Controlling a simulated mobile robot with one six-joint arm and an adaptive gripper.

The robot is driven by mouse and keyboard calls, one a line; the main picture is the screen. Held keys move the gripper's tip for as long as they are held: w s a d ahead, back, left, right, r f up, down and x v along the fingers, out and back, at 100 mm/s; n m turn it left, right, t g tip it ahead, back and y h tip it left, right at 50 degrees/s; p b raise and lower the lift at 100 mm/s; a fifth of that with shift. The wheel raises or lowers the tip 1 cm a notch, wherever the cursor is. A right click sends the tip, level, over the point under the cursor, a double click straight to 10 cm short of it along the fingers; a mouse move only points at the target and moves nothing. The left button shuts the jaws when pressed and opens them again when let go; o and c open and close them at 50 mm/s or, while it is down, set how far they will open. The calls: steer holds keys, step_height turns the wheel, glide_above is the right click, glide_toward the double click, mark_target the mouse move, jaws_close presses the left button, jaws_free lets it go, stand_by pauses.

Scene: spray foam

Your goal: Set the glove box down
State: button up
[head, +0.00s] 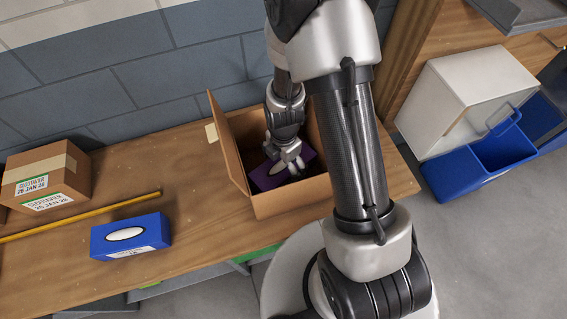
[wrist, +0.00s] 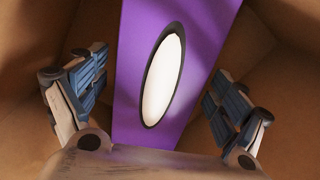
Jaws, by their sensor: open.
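A purple glove box (head: 267,179) with a pale oval opening lies inside an open cardboard box (head: 283,203) on the wooden bench. In the wrist view the purple glove box (wrist: 200,40) lies between my fingers, its white oval facing the camera. My gripper (head: 292,165) is down inside the cardboard box, over the glove box. In the wrist view my gripper (wrist: 163,100) is open, with a gap between each finger and the purple sides. My arm hides part of the cardboard box in the head view.
A blue glove box (head: 140,247) lies on the bench at left, near a yellow stick (head: 90,215) and a closed labelled carton (head: 50,176). A blue bin (head: 490,158) and a white box (head: 462,92) are at right. Bare bench lies left of the cardboard box.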

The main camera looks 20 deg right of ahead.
step_height(320, 180, up, 12)
steer(key=p, duration=0.3)
step_height(320, 180, up, 14)
steer(key=m+t, duration=0.2)
steer(key=m, duration=0.7)
glide_above(283, 164)
steer(key=s, duration=0.3)
steer(key=s+r+m+t, duration=0.2)
steer(key=s+r+m, duration=0.9)
steer(key=s+m, duration=0.1)
steer(key=shift+d+m+t, duration=0.15)
steer(key=shift+m+t, duration=0.15)
steer(key=shift+m, duration=0.4)
